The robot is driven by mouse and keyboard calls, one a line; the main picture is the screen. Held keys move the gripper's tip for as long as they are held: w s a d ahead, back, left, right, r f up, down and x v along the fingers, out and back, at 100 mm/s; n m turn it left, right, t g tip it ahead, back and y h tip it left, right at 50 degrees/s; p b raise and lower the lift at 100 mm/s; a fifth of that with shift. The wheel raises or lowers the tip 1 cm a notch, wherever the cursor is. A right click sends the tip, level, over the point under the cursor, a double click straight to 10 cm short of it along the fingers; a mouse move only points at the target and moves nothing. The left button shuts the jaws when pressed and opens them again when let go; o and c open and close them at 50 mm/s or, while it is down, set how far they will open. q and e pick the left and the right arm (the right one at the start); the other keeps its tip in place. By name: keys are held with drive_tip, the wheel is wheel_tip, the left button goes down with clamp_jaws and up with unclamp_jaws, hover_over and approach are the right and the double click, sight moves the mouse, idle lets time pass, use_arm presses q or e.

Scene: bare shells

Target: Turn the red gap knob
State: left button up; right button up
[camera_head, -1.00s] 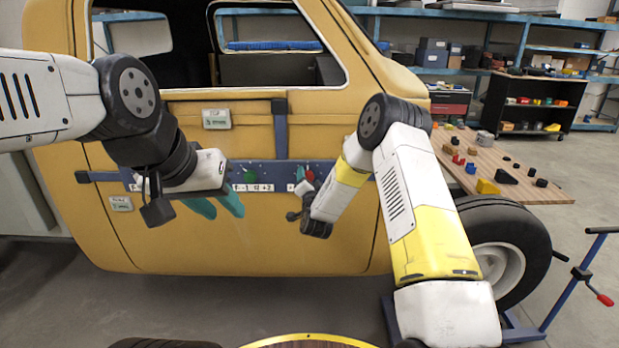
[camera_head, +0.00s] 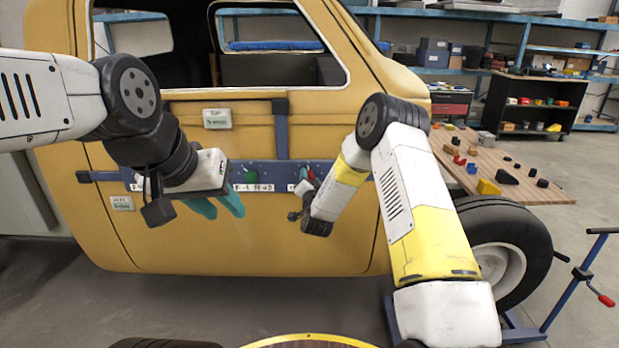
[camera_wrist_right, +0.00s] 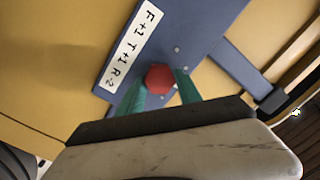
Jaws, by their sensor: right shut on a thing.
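The red knob (camera_wrist_right: 159,78) sits on the blue bar (camera_wrist_right: 205,35) beside a white label, and in the head view it shows small (camera_head: 310,175) by my right wrist. My right gripper (camera_wrist_right: 160,88) has its teal fingers on either side of the knob and is shut on it. The fingertips are partly hidden behind the knob. My left gripper (camera_head: 218,207) is open and empty in front of the yellow door, with its teal fingers apart and pointing down, left of the knob.
A green knob (camera_head: 251,176) and white label strips sit on the bar between my grippers. The yellow vehicle shell (camera_head: 270,235) stands close in front. A wooden table (camera_head: 525,185) with small blocks stands at the right, near a black wheel (camera_head: 530,235).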

drive_tip(key=n, duration=0.3)
drive_tip(key=shift+a+n, duration=0.15)
drive_tip(key=shift+n, duration=0.15)
drive_tip(key=n, duration=0.4)
drive_tip(key=shift+g, duration=0.3)
drive_tip(key=o, duration=1.4)
drive_tip(key=shift+c, duration=0.2)
drive_tip(key=s, duration=0.8)
drive_tip(key=shift+d+r, duration=0.25)
drive_tip(key=shift+w+r, duration=0.1)
